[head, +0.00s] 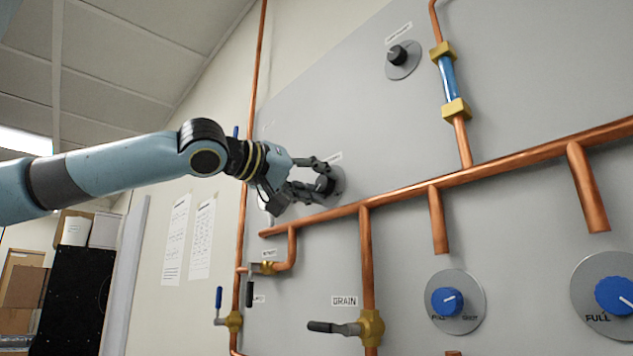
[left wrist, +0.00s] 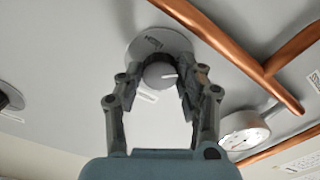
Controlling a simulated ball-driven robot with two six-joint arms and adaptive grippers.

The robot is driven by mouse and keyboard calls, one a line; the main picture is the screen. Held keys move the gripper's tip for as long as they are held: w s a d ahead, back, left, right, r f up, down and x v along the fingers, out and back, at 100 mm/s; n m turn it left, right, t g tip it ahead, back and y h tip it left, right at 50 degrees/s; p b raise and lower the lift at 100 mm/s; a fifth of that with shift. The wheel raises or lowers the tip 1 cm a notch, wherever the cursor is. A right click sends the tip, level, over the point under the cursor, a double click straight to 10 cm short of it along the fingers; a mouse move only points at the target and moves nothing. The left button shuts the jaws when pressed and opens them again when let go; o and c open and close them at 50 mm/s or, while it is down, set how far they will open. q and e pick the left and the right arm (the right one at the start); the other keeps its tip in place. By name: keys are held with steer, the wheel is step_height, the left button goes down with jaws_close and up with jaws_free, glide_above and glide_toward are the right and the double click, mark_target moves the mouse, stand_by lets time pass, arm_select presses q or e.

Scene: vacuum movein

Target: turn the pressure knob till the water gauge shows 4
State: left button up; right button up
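A dark knob (head: 325,184) with a round grey plate is on the grey wall panel, with a small label above it. My right gripper is not in view.
Copper pipes (head: 400,198) cross the panel just below and right of the gripper. Another black knob (head: 398,56) is higher up. A DRAIN valve (head: 340,328) and blue knobs (head: 447,301) are lower. Free room lies left of the panel.

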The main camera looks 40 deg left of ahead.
arm_select(q)
steer(key=c, duration=0.4)
